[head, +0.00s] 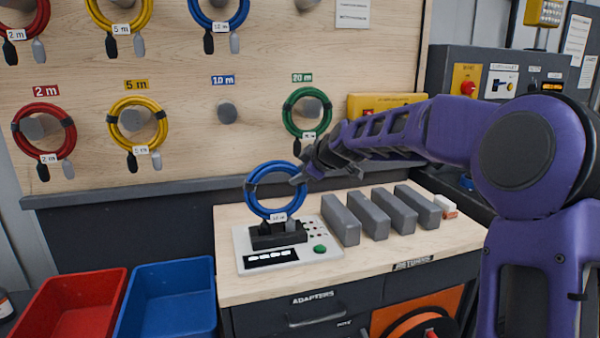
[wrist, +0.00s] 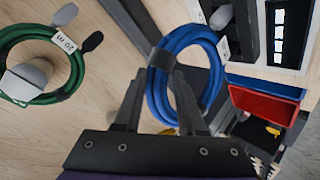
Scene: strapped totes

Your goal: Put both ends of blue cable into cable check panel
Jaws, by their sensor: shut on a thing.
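The blue cable (head: 250,195) is a coil with dark bands and a white tag, standing upright above the cable check panel (head: 304,254). The panel is a pale box with a black socket block (head: 262,241), a black display strip and a green button. My gripper (head: 298,179) is shut on the right side of the coil, by a dark band. In the wrist view my gripper (wrist: 160,88) has the blue coil (wrist: 207,62) at its fingers. A grey cable end (wrist: 221,17) shows near the block. I cannot tell whether either end sits in a socket.
Several grey blocks (head: 368,213) stand right of the panel. Red (head: 60,315) and blue bins (head: 165,300) are at lower left. Coils hang on the board behind, including a green one (head: 291,112); the 10 m peg (head: 226,112) is empty.

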